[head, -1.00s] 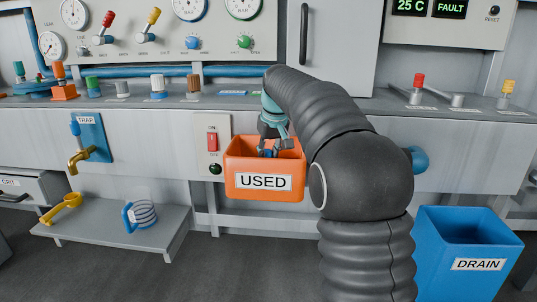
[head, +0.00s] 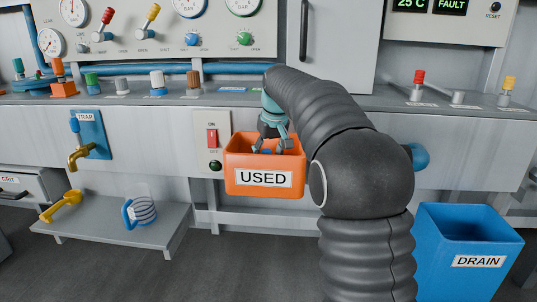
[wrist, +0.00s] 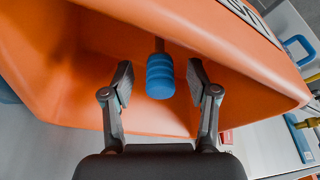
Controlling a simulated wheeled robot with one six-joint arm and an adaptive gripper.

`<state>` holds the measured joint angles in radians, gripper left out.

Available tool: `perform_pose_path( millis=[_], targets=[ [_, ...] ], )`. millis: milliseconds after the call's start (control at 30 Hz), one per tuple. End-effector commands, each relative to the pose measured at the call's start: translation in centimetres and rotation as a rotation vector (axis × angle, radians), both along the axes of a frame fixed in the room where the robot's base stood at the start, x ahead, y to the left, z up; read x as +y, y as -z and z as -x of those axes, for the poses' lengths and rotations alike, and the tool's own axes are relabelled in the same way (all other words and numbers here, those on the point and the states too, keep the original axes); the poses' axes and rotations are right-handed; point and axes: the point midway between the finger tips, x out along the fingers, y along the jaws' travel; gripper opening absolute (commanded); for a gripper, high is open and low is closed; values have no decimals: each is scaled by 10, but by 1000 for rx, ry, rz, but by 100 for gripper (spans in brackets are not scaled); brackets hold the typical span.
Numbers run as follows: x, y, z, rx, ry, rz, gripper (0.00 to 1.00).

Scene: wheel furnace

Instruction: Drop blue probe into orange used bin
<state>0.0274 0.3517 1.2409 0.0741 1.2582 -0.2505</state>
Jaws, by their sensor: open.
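The orange bin labelled USED (head: 232,178) hangs on the front of the bench at the middle of the head view. My gripper (head: 270,148) is at the bin's mouth, pointing down, with its fingers spread apart. The blue probe (wrist: 160,76) has a ribbed blue body and a thin dark stem. In the wrist view it is inside the orange bin (wrist: 75,75), between and beyond the open fingertips, with a gap on both sides. In the head view only a bit of blue shows between the fingers; the front wall hides the rest.
A red on/off switch (head: 212,139) sits just left of the bin. A blue DRAIN bin (head: 470,225) stands on the floor at the right.

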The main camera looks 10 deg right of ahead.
Motion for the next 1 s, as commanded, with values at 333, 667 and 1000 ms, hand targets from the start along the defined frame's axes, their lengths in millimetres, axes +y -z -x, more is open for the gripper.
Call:
perform_pose_path(
  millis=[333,667,1000],
  targets=[
    [-3,-45,12,-6,1,1,59],
    [-7,-99,29,-3,0,0,59],
    [-8,-115,35,0,0,0,59]
  ],
)
